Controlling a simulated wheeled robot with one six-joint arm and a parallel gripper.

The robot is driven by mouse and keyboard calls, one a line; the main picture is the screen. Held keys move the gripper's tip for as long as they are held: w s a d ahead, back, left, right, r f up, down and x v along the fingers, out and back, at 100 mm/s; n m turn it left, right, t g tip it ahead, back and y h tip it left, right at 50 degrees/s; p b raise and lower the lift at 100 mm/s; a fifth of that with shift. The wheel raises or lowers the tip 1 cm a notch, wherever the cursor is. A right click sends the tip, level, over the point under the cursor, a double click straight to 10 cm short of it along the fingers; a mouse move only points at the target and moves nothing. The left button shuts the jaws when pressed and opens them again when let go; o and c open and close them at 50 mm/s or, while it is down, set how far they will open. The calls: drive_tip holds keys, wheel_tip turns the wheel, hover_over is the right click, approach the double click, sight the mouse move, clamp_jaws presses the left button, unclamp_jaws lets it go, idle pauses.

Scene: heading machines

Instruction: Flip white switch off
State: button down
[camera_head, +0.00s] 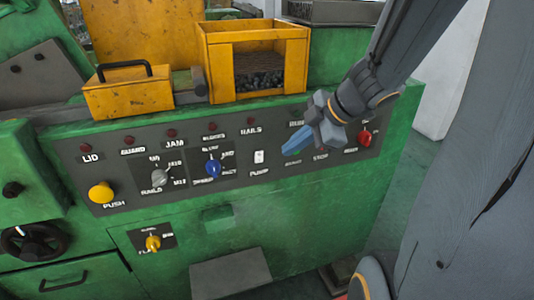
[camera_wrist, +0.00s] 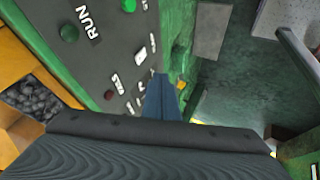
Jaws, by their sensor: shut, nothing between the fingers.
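The white switch (camera_head: 259,157) is a small rocker on the dark grey control panel, above the PUMP label. In the wrist view it is a small white block (camera_wrist: 140,55), ahead of the fingertips and a little to their left. My gripper (camera_head: 294,144) has blue fingers, shut and empty. It hangs in front of the panel, to the right of the white switch and apart from it. In the wrist view the closed fingers (camera_wrist: 161,88) point toward the panel's lower edge. Whether the switch is on or off is too small to tell.
Left of the switch are a blue selector knob (camera_head: 212,169), a grey knob (camera_head: 160,177) and a yellow push button (camera_head: 101,192). A red knob (camera_head: 365,138) is at the panel's right. A yellow bin (camera_head: 211,68) of nails stands above. A green button (camera_wrist: 128,5) shows at the wrist view's top.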

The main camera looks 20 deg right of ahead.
sight(256, 159)
drive_tip(key=shift+w+a+f+b, duration=0.3)
drive_tip(key=shift+w+a+f, duration=0.35)
drive_tip(key=shift+w+f, duration=0.7)
drive_tip(key=shift+w+a+f+b, duration=0.25)
drive_tip(key=shift+w+a+f, duration=0.45)
drive_tip(key=shift+w+f, duration=0.7)
drive_tip(key=shift+w+a+f+b, duration=0.3)
drive_tip(key=shift+w+a+f, duration=0.5)
drive_tip(key=shift+w, duration=0.95)
drive_tip(key=shift+d+f, duration=0.1)
drive_tip(key=shift+d, duration=0.05)
drive_tip(key=shift+w+p, duration=0.15)
drive_tip(key=shift+p, duration=0.4)
drive_tip(key=shift+r, duration=0.25)
